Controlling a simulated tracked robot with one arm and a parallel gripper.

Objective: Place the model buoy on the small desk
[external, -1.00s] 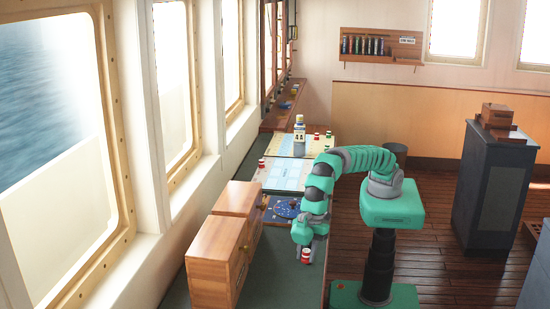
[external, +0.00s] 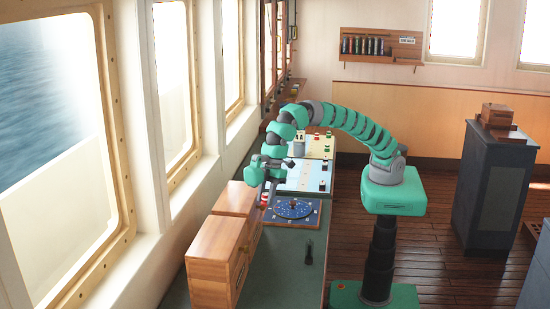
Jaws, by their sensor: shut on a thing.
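The model buoy (external: 264,199), a small red and white piece, is held at the lower end of my gripper (external: 264,192). My gripper is shut on it, above the left part of the long green counter, between the wooden cabinets and the blue round dial board. Whether the buoy touches anything below is too small to tell. No thing in view is plainly the small desk; a dark grey stand (external: 488,190) with a wooden box on top, at the right, may be it.
Wooden cabinets (external: 219,255) stand on the counter (external: 285,268) close to my gripper. The blue dial board (external: 291,211) is to its right. Charts with small pieces and a bottle (external: 299,147) lie behind. The wooden floor is open at right.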

